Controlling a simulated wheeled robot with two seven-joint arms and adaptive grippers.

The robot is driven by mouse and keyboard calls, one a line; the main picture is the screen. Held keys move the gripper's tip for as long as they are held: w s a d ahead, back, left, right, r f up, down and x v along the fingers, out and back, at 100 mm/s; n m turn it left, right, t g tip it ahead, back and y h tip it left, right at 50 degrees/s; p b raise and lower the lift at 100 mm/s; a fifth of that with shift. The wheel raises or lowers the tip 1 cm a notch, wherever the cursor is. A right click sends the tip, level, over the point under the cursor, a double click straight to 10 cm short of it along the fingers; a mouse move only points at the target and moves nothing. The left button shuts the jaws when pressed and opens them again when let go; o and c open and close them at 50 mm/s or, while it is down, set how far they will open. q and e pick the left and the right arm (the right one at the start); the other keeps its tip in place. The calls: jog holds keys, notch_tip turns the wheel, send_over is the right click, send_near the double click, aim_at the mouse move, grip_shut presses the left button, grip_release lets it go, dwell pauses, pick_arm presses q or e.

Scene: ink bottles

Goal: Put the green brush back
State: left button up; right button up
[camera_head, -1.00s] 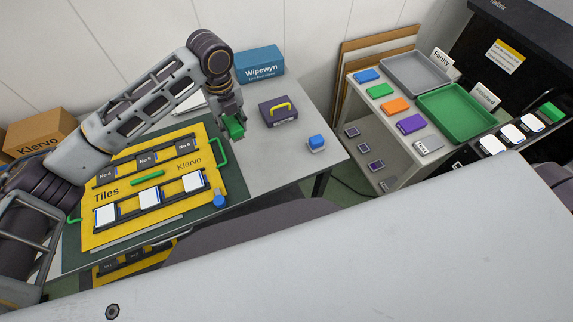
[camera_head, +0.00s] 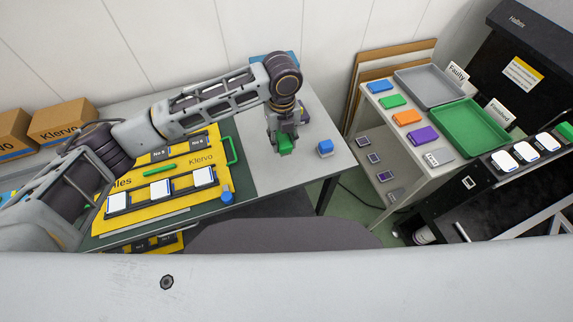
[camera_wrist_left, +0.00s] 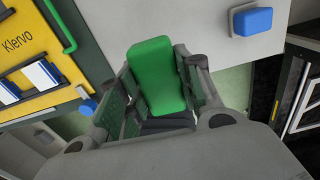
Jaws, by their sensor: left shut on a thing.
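My left gripper (camera_head: 285,144) is shut on the green brush (camera_head: 286,150), a block-like green piece. In the left wrist view the green brush (camera_wrist_left: 157,75) sits between the two fingers, with a dark part at its lower end. The gripper holds it over the grey part of the table, right of the yellow board (camera_head: 217,147). A blue block (camera_head: 325,148) of similar shape stands on the table to its right, apart from the gripper. My right gripper is not in view.
A shelf on the right bears coloured blocks, including a green one (camera_head: 393,101), a grey tray (camera_head: 405,80) and a green tray (camera_head: 443,129). Klervo boxes (camera_head: 62,120) stand at back left.

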pick_arm(q)
jog(key=shift+a, duration=0.2)
dwell(0.4)
jog(key=shift+f, duration=2.55)
jog(key=shift+f+p, duration=0.4)
jog(key=shift+f, duration=2.1)
jog(key=shift+f, duration=0.1)
jog(key=o, duration=1)
jog(key=shift+c, duration=0.2)
